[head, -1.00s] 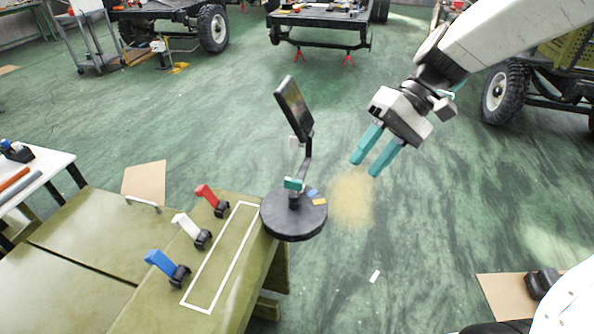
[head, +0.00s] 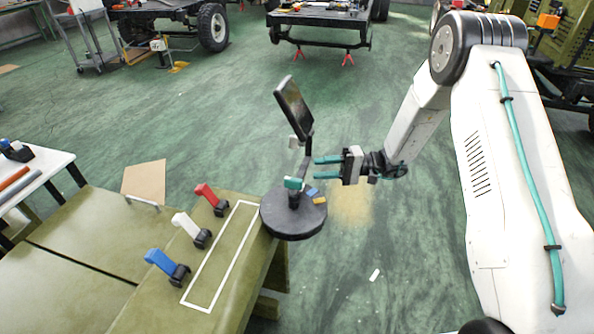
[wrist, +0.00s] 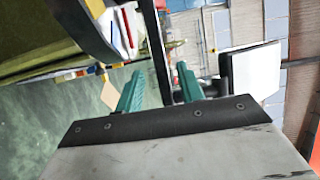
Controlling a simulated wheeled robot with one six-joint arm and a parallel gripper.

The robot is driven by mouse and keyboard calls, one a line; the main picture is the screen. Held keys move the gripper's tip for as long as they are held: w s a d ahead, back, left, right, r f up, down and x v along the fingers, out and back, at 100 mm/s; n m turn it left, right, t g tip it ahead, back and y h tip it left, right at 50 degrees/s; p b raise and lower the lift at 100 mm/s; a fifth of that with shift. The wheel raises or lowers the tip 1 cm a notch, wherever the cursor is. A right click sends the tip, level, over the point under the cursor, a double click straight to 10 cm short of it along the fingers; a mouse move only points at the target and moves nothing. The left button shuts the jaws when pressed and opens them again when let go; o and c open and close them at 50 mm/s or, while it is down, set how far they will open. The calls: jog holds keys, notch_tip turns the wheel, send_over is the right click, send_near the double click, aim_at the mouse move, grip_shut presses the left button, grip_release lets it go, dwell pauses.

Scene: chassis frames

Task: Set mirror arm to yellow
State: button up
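The mirror (head: 294,107) is a dark tilted panel on top of a thin black mirror arm (head: 305,168), which rises from a round black base (head: 290,222). A teal block (head: 293,183) sits low on the arm. A blue mark (head: 312,191) and a yellow mark (head: 320,200) lie on the base, right of the block. My gripper (head: 316,169) is open and level, its teal fingertips just right of the arm. In the wrist view a dark bar, apparently the mirror arm (wrist: 156,45), shows between the fingers (wrist: 158,80). Contact cannot be told.
An olive bench (head: 70,240) at the lower left carries red (head: 205,193), white (head: 187,225) and blue (head: 160,262) levers and a white outlined rectangle. The base overlaps the bench's right edge in view.

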aim_at(301, 170)
jog(key=a, duration=0.7)
jog(key=shift+s+a, duration=0.2)
jog(key=shift+a, duration=0.15)
grip_shut()
